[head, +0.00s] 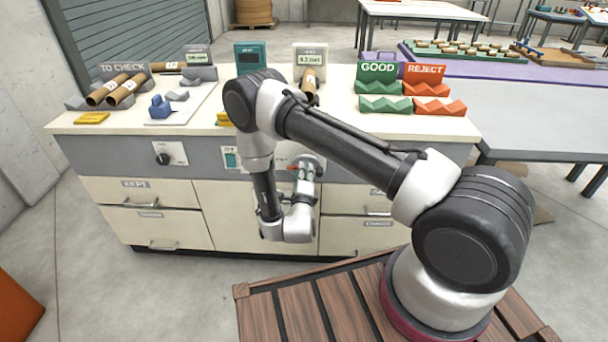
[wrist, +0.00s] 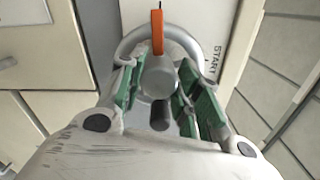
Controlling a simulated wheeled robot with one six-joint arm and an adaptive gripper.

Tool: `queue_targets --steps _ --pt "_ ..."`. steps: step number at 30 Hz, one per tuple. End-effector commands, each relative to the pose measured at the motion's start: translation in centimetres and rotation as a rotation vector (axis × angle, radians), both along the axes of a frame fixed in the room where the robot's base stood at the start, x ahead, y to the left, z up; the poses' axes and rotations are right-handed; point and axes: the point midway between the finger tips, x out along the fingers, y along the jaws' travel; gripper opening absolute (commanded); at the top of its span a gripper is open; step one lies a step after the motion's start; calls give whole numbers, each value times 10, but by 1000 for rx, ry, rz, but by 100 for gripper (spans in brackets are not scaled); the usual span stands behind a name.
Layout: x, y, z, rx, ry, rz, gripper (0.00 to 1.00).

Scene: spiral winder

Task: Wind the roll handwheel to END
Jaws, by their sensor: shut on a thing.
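The roll handwheel (wrist: 128,42) is a grey ring on the front of the bench, with an orange marker (wrist: 158,32) at its top in the wrist view. The word START (wrist: 215,62) is on the pale plate to its right; no END mark is readable. My gripper (wrist: 160,75) has green-padded fingers on both sides of the wheel's grey middle knob (wrist: 158,76) and is shut on the wheel there. In the head view the handwheel (head: 318,162) is partly hidden behind my gripper (head: 303,172) and arm.
Cardboard tubes (head: 104,92) lie by the TO CHECK sign. Green GOOD racks (head: 385,103) and orange REJECT racks (head: 440,105) stand at right.

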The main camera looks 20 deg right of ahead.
Motion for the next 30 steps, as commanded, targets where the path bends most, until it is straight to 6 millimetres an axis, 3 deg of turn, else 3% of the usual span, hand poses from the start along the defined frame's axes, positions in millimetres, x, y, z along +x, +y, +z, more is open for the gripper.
queue_targets --steps 2,3,6,19,30 --pt "-2 0 -2 -2 7 0 10" --pt "-2 0 -2 -2 7 0 37" --pt "-1 0 -2 -1 6 0 55" --pt "-9 3 -1 -1 3 2 55" --pt "-82 28 -2 -4 5 5 55"
